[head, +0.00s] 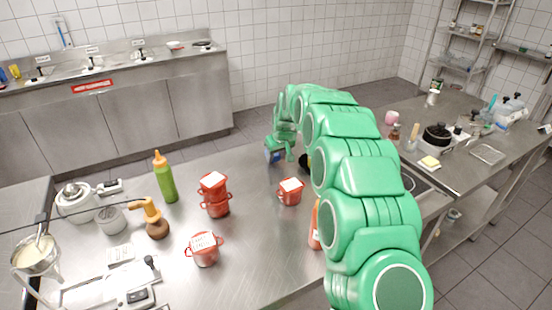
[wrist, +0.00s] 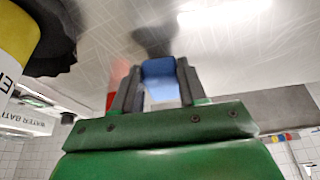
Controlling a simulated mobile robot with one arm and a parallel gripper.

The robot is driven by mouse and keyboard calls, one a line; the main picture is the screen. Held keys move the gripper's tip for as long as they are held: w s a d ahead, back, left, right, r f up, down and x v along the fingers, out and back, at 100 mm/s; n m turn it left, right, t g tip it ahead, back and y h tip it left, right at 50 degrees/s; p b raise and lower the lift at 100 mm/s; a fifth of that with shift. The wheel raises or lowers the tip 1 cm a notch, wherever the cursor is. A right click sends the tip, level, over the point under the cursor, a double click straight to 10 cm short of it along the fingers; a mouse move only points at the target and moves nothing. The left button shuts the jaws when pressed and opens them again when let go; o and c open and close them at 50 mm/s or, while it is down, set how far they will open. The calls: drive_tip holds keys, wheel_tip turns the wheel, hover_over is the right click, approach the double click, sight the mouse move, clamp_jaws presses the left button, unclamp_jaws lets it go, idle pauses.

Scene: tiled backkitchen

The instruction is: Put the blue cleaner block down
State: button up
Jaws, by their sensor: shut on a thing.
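The blue cleaner block (wrist: 160,80) is between the two dark fingers of my gripper (wrist: 159,88) in the wrist view, and the fingers are shut on it. In the head view my gripper (head: 280,155) hangs over the far edge region of the steel counter (head: 245,168), with the small blue block (head: 272,156) at its lower end. A dark shadow lies on the steel just beyond the block in the wrist view. I cannot tell whether the block touches the counter.
A red pot with a white label (head: 290,191) stands near my gripper. Stacked red pots (head: 215,195), a green bottle (head: 165,178) and another red pot (head: 204,249) stand further left. A yellow-and-black object (wrist: 20,40) is close in the wrist view. Bare steel lies left of my gripper.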

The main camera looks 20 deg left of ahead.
drive_tip(key=shift+f, duration=0.7)
drive_tip(key=o, duration=1.1)
drive_tip(key=v, duration=1.2)
drive_tip(key=shift+r, duration=0.1)
